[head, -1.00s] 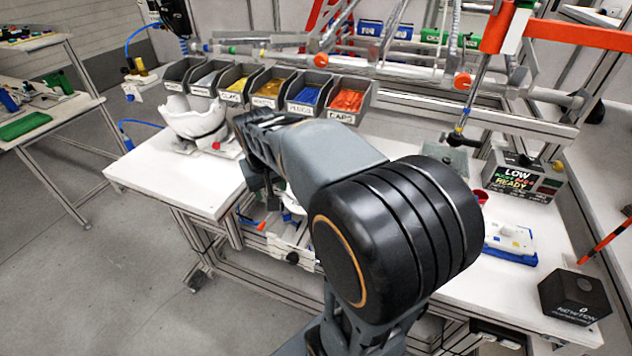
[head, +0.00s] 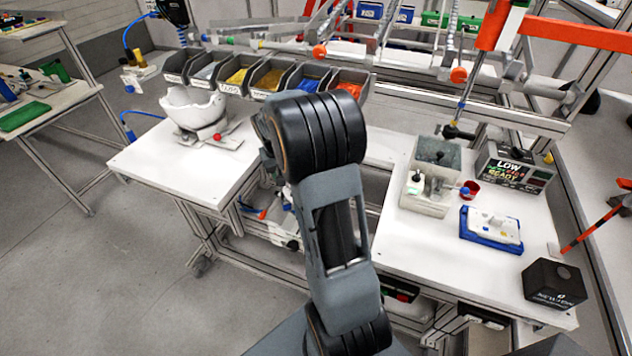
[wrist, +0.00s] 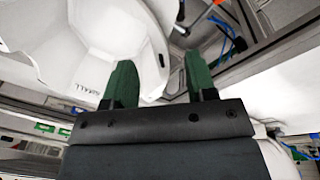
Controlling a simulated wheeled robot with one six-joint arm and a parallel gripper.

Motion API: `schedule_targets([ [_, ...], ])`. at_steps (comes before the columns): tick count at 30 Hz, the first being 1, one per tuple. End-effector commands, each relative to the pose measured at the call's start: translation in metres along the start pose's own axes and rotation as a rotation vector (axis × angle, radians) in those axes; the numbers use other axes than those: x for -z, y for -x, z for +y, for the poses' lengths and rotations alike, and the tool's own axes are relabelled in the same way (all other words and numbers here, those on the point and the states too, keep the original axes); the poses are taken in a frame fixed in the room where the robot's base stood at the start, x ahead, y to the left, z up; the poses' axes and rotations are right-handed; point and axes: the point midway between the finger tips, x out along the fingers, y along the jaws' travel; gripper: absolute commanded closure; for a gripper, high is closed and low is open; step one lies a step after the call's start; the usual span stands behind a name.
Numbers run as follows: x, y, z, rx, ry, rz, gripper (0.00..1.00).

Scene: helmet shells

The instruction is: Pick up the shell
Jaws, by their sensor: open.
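A large white shell (wrist: 75,45) marked "SMALL" fills the upper left of the wrist view, close to my gripper (wrist: 160,80). My gripper is open, with its two green fingers apart. The left finger overlaps the shell in the picture, and the shell's edge shows between the fingers; I cannot tell whether they touch. In the head view my gripper is hidden behind my arm. A white shell (head: 193,105) sits on a stand on the left white table there. I cannot tell whether it is the shell in the wrist view.
Several grey parts bins (head: 238,80) line the back of the tables. The right table (head: 415,245) holds a grey box (head: 430,190), a red cup (head: 470,189), a blue tray (head: 467,233) and a black box (head: 553,283). The left table (head: 165,160) is clear in front.

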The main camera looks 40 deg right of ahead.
Motion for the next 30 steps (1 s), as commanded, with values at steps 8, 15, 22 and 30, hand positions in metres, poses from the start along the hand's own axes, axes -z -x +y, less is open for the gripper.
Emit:
schedule_targets([
  [8, -0.002, -0.028, 0.001, 0.0, 0.001, -0.005, 0.49],
  [15, -0.002, -0.051, 0.001, 0.0, 0.001, -0.001, 0.49],
  [22, -0.002, -0.053, 0.001, 0.0, 0.0, 0.001, 0.49],
  [30, -0.002, -0.052, 0.001, 0.001, 0.001, 0.001, 0.72],
])
